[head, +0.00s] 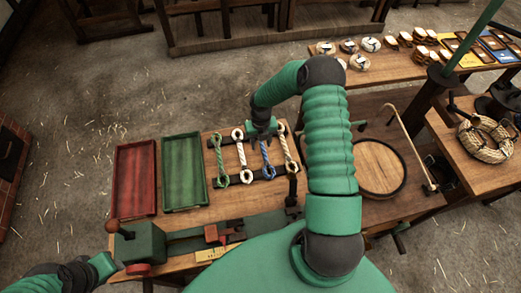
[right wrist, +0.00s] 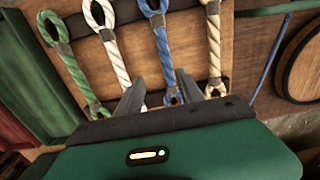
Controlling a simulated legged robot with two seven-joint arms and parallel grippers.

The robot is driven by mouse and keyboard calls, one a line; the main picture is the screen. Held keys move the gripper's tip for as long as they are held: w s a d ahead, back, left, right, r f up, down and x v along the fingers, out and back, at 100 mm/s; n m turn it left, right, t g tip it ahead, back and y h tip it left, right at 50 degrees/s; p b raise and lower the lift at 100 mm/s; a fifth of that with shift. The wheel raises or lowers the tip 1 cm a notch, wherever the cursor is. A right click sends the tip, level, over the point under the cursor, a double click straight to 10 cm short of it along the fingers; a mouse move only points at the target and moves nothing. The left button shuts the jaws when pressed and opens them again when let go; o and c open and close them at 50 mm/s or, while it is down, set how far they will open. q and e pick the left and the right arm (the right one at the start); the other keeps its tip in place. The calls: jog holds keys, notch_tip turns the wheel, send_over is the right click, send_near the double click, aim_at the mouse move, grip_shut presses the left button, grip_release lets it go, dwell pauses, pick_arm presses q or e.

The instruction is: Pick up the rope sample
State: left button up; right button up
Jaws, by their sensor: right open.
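Several rope samples with looped ends lie side by side on the wooden bench: a green one (head: 219,160), a white one (head: 242,155), a blue one (head: 266,158) and a cream one (head: 288,150). My right gripper (right wrist: 160,80) is open over the row. In the right wrist view the blue sample (right wrist: 164,55) runs between its two fingers. The white sample (right wrist: 114,58) passes behind the left finger, and the cream one (right wrist: 213,45) is to the right. My left arm shows at the lower left; its fingers cannot be made out.
A red tray (head: 135,178) and a green tray (head: 184,171) lie left of the samples. A green machine (head: 142,243) with a red knob stands at the bench's front left. A round wooden disc (head: 378,168) lies right of my right arm, and a rope coil (head: 485,140) is far right.

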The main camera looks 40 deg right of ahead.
aim_at(265, 151)
jog(key=d+f, duration=0.1)
jog(key=f, duration=0.1)
jog(key=f+p, duration=0.1)
jog(key=d+f, duration=0.1)
jog(key=f, duration=0.1)
jog(key=shift+s+d+f+p, duration=0.1)
jog(key=shift+d+f+p, duration=0.2)
jog(key=shift+f+p, duration=0.1)
jog(key=shift+a+f, duration=0.1)
jog(key=shift+f, duration=0.15)
jog(key=shift+a, duration=0.25)
jog(key=shift+a+r, duration=0.1)
jog(key=shift+a, duration=0.4)
jog(key=shift+c, duration=3.1)
jog(key=shift+d, duration=0.15)
jog(key=shift+c, duration=1.1)
pick_arm(q)
jog(key=shift+s+d+r, duration=0.1)
jog(key=shift+d+r, duration=0.75)
jog(key=shift+r, duration=0.3)
pick_arm(e)
jog(key=shift+s+d, duration=0.1)
jog(key=shift+d, duration=0.2)
grip_shut()
